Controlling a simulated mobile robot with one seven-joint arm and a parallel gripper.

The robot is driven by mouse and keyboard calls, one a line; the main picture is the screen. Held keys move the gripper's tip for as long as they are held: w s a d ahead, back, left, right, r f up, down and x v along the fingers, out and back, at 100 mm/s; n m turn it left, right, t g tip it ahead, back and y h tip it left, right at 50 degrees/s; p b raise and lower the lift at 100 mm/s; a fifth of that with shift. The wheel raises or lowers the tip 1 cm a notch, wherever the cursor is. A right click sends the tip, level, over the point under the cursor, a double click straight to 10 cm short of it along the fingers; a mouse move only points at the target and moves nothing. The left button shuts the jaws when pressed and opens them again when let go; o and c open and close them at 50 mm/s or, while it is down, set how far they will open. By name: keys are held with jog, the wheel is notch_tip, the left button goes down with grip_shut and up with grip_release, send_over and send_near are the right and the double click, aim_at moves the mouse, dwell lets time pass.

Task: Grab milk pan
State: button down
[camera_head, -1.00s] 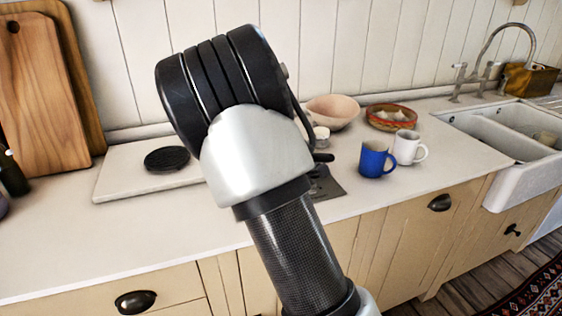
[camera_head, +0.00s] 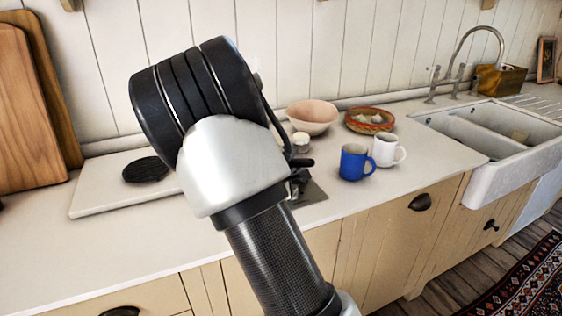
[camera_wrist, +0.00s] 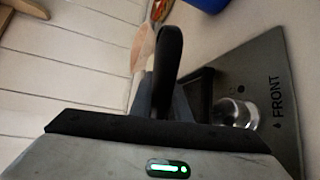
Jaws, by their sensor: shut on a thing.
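I cannot pick out the milk pan clearly in either view. My gripper (camera_wrist: 185,85) shows in the wrist view as dark parts beyond a broad black bar. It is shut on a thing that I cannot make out. A small shiny metal part (camera_wrist: 236,112) shows beside it, over a grey plate (camera_wrist: 272,85) marked "FRONT". In the head view, my arm hides most of the gripper area. Small dark parts stick out right of the arm, above the grey plate (camera_head: 312,192) on the counter.
A blue mug (camera_head: 354,162) and a white mug (camera_head: 388,150) stand right of the plate. A pink bowl (camera_head: 311,117), a small jar (camera_head: 301,143) and a red-rimmed basket (camera_head: 370,121) are behind. A white slab (camera_head: 100,190) lies left. The sink (camera_head: 500,170) is at right.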

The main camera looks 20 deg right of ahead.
jog(key=shift+r, duration=0.25)
